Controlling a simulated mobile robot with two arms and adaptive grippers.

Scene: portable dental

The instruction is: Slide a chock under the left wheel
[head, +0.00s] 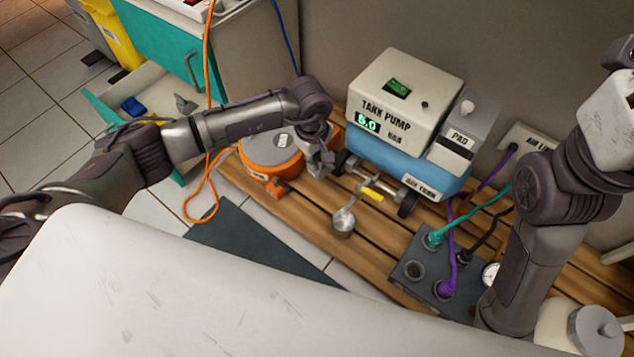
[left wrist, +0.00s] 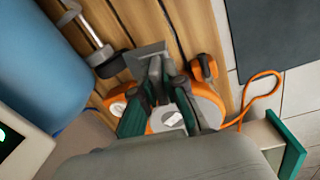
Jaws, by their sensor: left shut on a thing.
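The tank pump cart (head: 395,100) with its blue air tank (head: 400,160) stands on a wooden slatted platform. Its left wheel (head: 340,162) is dark and partly hidden by my gripper; it also shows in the left wrist view (left wrist: 112,66). The right wheel (head: 408,205) is near the platform's middle. My left gripper (head: 320,168) is just left of the left wheel, low over the slats. In the left wrist view it is shut on a grey chock (left wrist: 147,54), which points toward the wheel with a small gap showing. My right gripper is out of view.
An orange reel (head: 268,150) stands close behind and left of my left gripper. A hose block (head: 430,275) stands front right.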

